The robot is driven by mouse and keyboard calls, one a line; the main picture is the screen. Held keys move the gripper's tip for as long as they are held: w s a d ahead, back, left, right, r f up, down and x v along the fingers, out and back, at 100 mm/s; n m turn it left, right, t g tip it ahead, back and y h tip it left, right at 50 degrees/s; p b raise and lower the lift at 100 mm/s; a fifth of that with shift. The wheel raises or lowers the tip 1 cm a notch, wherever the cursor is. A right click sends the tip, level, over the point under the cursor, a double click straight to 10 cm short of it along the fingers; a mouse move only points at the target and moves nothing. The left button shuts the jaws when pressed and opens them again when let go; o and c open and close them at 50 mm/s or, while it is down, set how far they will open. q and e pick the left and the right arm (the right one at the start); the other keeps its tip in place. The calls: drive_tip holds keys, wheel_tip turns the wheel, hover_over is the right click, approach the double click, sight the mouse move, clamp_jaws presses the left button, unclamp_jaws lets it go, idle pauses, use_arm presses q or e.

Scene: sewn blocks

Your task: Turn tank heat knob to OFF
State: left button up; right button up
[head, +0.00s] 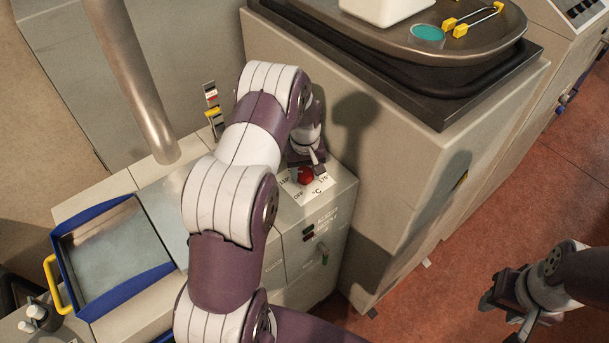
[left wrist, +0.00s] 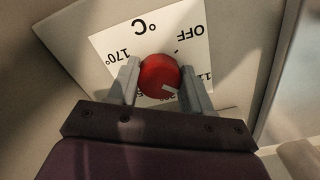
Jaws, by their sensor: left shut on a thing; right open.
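The tank heat knob is a round red knob (head: 306,177) on a white dial label (head: 318,192) marked with °C, OFF and temperature numbers, on top of a beige cabinet. It also shows in the left wrist view as a red knob (left wrist: 158,72) with a pale pointer mark on its lower right edge, turned away from OFF on the label (left wrist: 195,48). My left gripper (left wrist: 160,78) has one finger on each side of the knob and is shut on it. In the head view the left gripper (head: 306,166) partly covers the knob. My right gripper (head: 503,308) is open and empty, above the floor at lower right.
A tray with blue edges and a yellow handle (head: 51,284) lies at the left. A tall beige cabinet (head: 340,130) stands just right of the knob, with a dark rounded top (head: 385,52). Small switches (head: 309,236) sit on the cabinet front. Red floor (head: 530,190) is open at right.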

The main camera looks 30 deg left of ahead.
use_arm(q)
drive_tip(key=n, duration=0.1)
drive_tip(key=n+b, duration=0.1)
drive_tip(key=n, duration=0.1)
drive_tip(key=shift+d+f+n, duration=0.1)
drive_tip(key=shift+f+n, duration=0.15)
drive_tip(key=shift+n, duration=0.15)
drive_tip(key=n+b, duration=0.1)
drive_tip(key=n, duration=0.2)
drive_tip(key=shift+n, duration=0.3)
drive_tip(key=n+b, duration=0.1)
drive_tip(key=n, duration=0.2)
drive_tip(key=shift+w+n, duration=0.1)
drive_tip(key=shift+n, duration=0.2)
drive_tip(key=shift+n+b, duration=0.35)
drive_tip(key=shift+n, duration=1.45)
drive_tip(key=o, duration=1)
drive_tip(key=shift+o, duration=0.2)
drive_tip(key=shift+w+r, duration=0.1)
drive_tip(key=shift+w, duration=0.05)
